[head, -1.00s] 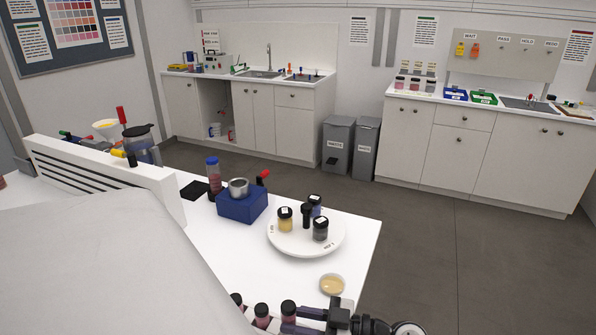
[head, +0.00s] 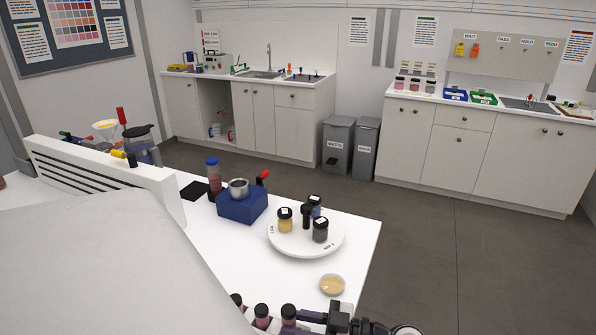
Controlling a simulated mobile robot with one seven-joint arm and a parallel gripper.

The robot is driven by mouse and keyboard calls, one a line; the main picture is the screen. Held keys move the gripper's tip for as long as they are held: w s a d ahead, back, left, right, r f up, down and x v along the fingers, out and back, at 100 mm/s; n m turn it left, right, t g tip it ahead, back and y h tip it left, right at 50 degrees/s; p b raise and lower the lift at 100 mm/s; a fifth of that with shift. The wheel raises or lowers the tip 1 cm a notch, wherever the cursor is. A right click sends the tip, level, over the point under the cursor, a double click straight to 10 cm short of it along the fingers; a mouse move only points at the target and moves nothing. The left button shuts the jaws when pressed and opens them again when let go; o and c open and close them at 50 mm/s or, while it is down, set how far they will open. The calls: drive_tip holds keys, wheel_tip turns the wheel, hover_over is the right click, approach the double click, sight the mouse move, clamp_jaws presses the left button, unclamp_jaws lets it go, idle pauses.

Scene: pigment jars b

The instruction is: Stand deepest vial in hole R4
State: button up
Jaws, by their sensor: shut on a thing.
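Several dark-capped vials with pinkish contents show at the bottom edge of the head view: a left vial (head: 237,300), a middle vial (head: 262,312) and a right vial (head: 288,312). The right one looks a little darker, but I cannot rank the shades surely. My gripper (head: 292,324) reaches in from the right and is shut on the right vial, which looks upright. The vials' lower parts, any rack and the hole labels are cut off or hidden, so I cannot tell whether the held vial's base is in a hole.
A shallow dish (head: 332,285) of tan stuff lies just behind my gripper. A white turntable (head: 283,248) with several jars stands farther back. A blue block (head: 240,208) with a metal cup and a tall blue-capped bottle (head: 213,182) stand left. The table's right edge is near.

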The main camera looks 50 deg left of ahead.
drive_tip(key=shift+f+b, duration=0.35)
drive_tip(key=shift+f, duration=0.85)
drive_tip(key=o, duration=1)
drive_tip(key=b+v, duration=0.4)
drive_tip(key=v, duration=1)
